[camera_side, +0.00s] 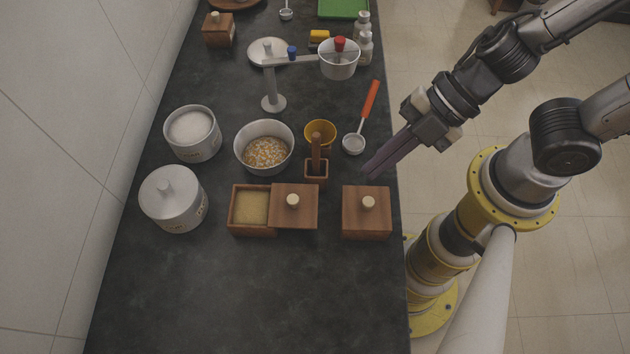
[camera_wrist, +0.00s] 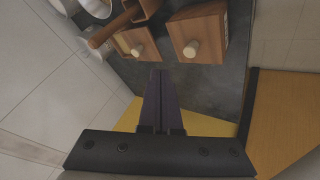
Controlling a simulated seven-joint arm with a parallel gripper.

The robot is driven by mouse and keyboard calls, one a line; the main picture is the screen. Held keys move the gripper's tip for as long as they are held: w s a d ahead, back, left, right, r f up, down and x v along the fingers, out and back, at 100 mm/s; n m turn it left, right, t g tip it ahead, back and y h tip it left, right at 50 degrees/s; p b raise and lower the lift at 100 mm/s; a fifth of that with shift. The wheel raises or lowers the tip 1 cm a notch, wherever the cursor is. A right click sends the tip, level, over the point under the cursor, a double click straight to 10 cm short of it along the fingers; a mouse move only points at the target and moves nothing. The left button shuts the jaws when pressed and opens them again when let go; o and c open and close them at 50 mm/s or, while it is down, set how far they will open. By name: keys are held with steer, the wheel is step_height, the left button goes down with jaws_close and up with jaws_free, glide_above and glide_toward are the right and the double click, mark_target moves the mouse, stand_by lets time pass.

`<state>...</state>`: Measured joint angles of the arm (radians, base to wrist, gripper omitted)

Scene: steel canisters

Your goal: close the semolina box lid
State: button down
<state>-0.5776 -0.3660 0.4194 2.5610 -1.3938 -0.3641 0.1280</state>
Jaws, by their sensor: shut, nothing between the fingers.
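The semolina box (camera_side: 250,232) is a wooden box on the dark counter, its left part uncovered and showing pale yellow grains. Its wooden lid (camera_side: 304,217), with a pale knob, sits shifted to the right, covering only the right part and overhanging that end. My gripper (camera_side: 371,174) is shut and empty, right of and farther back than the lid, above the counter near its right edge. In the wrist view the shut fingers (camera_wrist: 160,73) point toward two wooden tops with pale knobs; which one is the semolina lid is hard to tell there.
A closed wooden box (camera_side: 367,224) stands right of the lid, with a gap between. A wooden holder with an upright handle (camera_side: 317,171) stands just behind the lid. A lidded white canister (camera_side: 174,205) stands left. The front counter is clear.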

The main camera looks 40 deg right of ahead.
mark_target(299, 212)
steer(key=shift+s+a+f, duration=0.1)
steer(key=shift+a+f, duration=1)
steer(key=shift+f, duration=0.1)
steer(key=x, duration=0.6)
steer(key=shift+a+f, duration=0.25)
steer(key=shift+f, duration=0.05)
steer(key=w, duration=0.1)
steer(key=w+a, duration=0.1)
steer(key=shift+w+a, duration=0.3)
steer(key=shift+w, duration=0.05)
steer(key=shift+w+a+r, duration=0.1)
steer(key=shift+w+a, duration=0.2)
steer(key=shift+w, duration=0.25)
steer(key=shift+a, duration=0.1)
steer(key=w+a, duration=0.5)
steer(key=shift+w+a, duration=0.3)
steer(key=shift+w, duration=0.1)
